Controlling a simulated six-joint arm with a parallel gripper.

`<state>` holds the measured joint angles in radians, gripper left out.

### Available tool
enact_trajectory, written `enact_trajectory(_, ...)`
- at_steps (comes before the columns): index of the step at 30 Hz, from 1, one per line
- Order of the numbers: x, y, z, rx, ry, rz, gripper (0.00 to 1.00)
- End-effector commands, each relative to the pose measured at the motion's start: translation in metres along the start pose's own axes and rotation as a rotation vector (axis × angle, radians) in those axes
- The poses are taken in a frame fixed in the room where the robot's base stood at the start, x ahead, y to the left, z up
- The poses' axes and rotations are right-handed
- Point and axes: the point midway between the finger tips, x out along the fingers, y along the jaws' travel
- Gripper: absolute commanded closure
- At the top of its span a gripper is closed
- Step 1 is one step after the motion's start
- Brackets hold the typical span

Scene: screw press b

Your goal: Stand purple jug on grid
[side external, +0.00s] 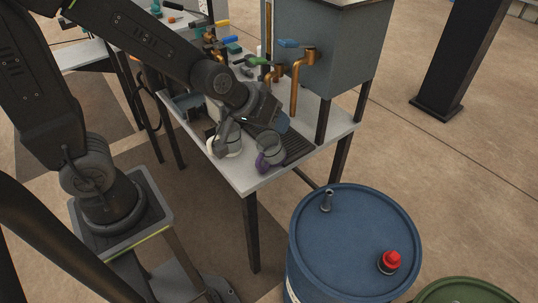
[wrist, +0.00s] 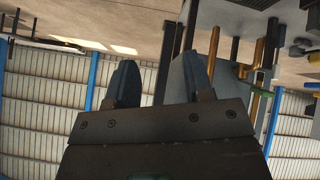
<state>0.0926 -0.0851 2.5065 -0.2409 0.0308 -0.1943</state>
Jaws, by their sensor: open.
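The purple jug (side external: 271,149) is a clear jug with a purple handle, upright near the front edge of the grey table in the side external view. The dark ridged grid (side external: 298,146) lies just behind and right of it; I cannot tell whether the jug's base overlaps the grid's edge. My gripper (side external: 281,122) is above and behind the jug, apart from it, over the grid. In the wrist view my gripper (wrist: 157,76) has two blue-grey fingers apart with nothing between them. The jug does not show there.
A second clear jug with a white handle (side external: 216,147) stands left of the purple one, partly behind my arm. Copper taps (side external: 297,82) and a large grey tank (side external: 340,55) stand behind the grid. A blue drum (side external: 352,235) is in front of the table.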

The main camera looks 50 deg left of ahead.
Motion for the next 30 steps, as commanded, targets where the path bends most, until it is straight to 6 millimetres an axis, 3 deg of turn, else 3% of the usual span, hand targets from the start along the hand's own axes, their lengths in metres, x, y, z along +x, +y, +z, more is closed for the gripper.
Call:
enact_trajectory(1,0.022,-0.003,0.006,-0.037,0.009,-0.014,0.53)
enact_trajectory(6,0.080,-0.019,0.020,-0.155,0.108,-0.066,0.53)
enact_trajectory(15,0.149,-0.074,0.070,-0.242,0.331,-0.209,0.53)
enact_trajectory(24,0.165,-0.125,0.122,-0.164,0.547,-0.296,0.53)
enact_trajectory(30,0.165,-0.135,0.131,-0.129,0.604,-0.302,0.53)
